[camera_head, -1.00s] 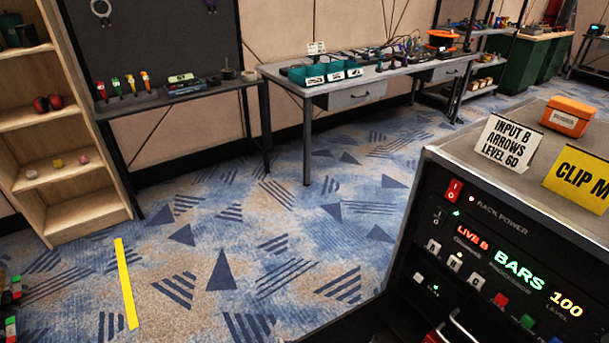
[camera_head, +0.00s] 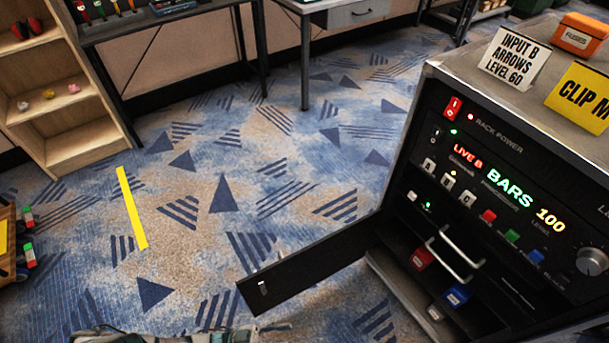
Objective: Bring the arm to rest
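A grey and olive part of mine, likely my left arm, lies along the bottom edge of the head view. Its thin dark tip, likely my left gripper (camera_head: 268,328), points right below the open rack door; whether it is open or shut does not show. My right gripper is not in view. The equipment rack (camera_head: 440,195) stands at the right with its lower dark door (camera_head: 310,272) swung open to the left. Its lit display reads LIVE B, BARS 100 (camera_head: 512,191).
Inside the rack's lower bay are a silver handle (camera_head: 455,255), a red block (camera_head: 420,257) and a blue block (camera_head: 457,295). An orange fuses box (camera_head: 580,36) and two signs sit on top. A wooden shelf (camera_head: 85,150) stands left. Patterned carpet with a yellow strip (camera_head: 131,208) lies clear between.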

